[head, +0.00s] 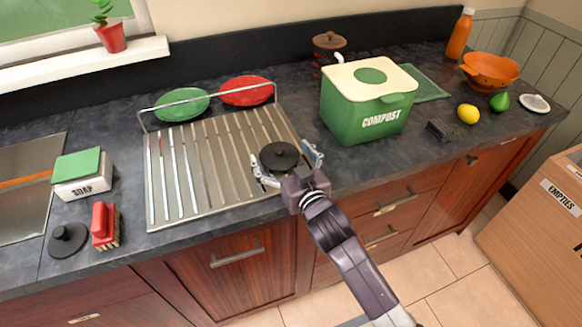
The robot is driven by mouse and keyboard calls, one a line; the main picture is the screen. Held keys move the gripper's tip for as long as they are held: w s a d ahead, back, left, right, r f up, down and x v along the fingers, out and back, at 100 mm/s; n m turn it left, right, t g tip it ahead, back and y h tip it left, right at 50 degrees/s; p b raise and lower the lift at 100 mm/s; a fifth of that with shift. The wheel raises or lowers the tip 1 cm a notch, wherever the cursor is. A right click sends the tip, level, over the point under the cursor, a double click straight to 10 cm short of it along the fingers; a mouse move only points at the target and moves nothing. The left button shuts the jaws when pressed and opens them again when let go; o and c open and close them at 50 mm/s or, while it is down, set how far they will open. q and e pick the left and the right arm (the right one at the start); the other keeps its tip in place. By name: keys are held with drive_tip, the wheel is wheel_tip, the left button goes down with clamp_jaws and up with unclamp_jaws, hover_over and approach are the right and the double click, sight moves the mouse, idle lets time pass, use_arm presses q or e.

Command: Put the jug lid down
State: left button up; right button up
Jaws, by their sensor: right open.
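A round black lid with a small raised knob, which looks like the jug lid (279,150), is at the right end of the metal drying rack (185,215). It appears to lie flat on the rack's front right part; I cannot tell whether it touches the slats. My right gripper (286,170) is at the lid's near side, its fingers spread open to the left and right of it. Part of the lid's near edge is hidden by the gripper. My left gripper is out of view.
A green compost bin (362,115) stands right of the rack. Green (182,104) and red (246,91) plates are at the rack's back. A soap box (83,185), red brush (104,225) and black plug (67,240) are left. Counter between rack and bin is clear.

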drive_tip(key=b+v, duration=0.1)
drive_tip(key=v, duration=1)
drive_tip(key=shift+f, duration=0.1)
